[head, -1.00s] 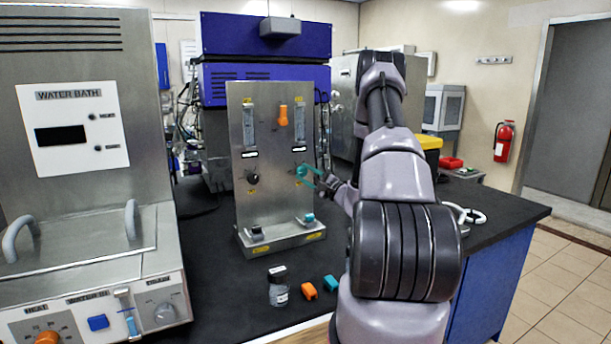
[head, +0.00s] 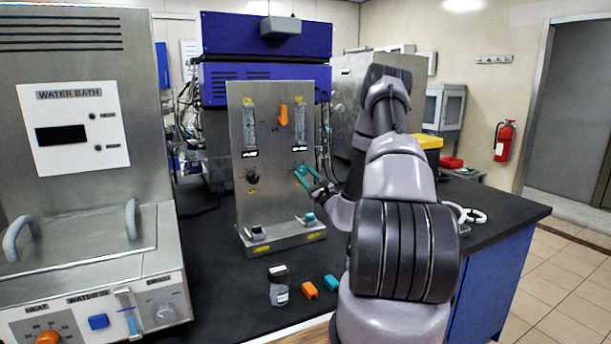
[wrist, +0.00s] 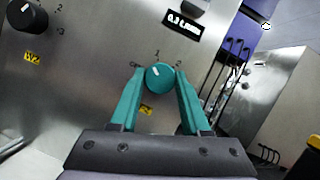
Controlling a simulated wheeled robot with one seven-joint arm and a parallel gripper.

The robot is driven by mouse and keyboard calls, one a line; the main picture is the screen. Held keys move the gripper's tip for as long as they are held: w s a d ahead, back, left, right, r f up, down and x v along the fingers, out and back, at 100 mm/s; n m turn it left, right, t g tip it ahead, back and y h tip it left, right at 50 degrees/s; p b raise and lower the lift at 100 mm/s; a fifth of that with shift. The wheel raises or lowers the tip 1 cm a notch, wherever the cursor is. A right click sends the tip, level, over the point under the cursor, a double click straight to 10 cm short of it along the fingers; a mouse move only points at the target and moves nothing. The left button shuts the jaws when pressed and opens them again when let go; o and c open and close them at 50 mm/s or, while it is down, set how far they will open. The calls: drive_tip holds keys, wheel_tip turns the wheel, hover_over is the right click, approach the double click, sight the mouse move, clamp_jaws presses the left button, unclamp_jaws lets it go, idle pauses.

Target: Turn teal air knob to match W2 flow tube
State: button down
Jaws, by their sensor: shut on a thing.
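The teal air knob (wrist: 160,77) is on the right side of the upright metal panel (head: 274,185), with a white pointer mark and printed numbers around it. My gripper (wrist: 158,80) has teal fingers shut on this knob, one on each side. In the head view my gripper (head: 300,172) reaches the panel from the right. A black knob (head: 252,177) is on the panel's left, and also shows in the wrist view (wrist: 27,16) beside a yellow W2 label (wrist: 32,57). Two flow tubes, left (head: 249,127) and right (head: 300,124), stand above; their levels are too small to read.
The water bath (head: 85,200) stands at left.

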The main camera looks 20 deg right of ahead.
drive_tip(key=m+h, duration=0.1)
drive_tip(key=m, duration=0.2)
drive_tip(key=m+h, duration=0.2)
drive_tip(key=m, duration=0.1)
drive_tip(key=shift+a+m+t, duration=0.15)
drive_tip(key=shift+m+t, duration=0.15)
drive_tip(key=shift+m, duration=0.1)
drive_tip(key=m+h, duration=0.1)
drive_tip(key=m, duration=0.1)
drive_tip(key=m+h, duration=0.2)
drive_tip(key=m, duration=0.1)
drive_tip(key=shift+a+m+h, duration=0.1)
drive_tip(key=shift+m+h, duration=0.2)
drive_tip(key=m+g+h, duration=0.1)
drive_tip(key=m, duration=0.2)
drive_tip(key=m+h, duration=0.1)
drive_tip(key=m, duration=0.1)
drive_tip(key=shift+m+g, duration=0.4)
drive_tip(key=shift+a+r+m+g+h, duration=0.1)
drive_tip(key=shift+m+g+h, duration=0.3)
drive_tip(key=shift+m, duration=0.75)
drive_tip(key=shift+m+g+h, duration=0.3)
drive_tip(key=shift+m+g, duration=0.1)
drive_tip(key=shift+m, duration=0.75)
drive_tip(key=shift+c, duration=1.9)
unclamp_jaws()
drive_tip(key=shift+s, duration=0.1)
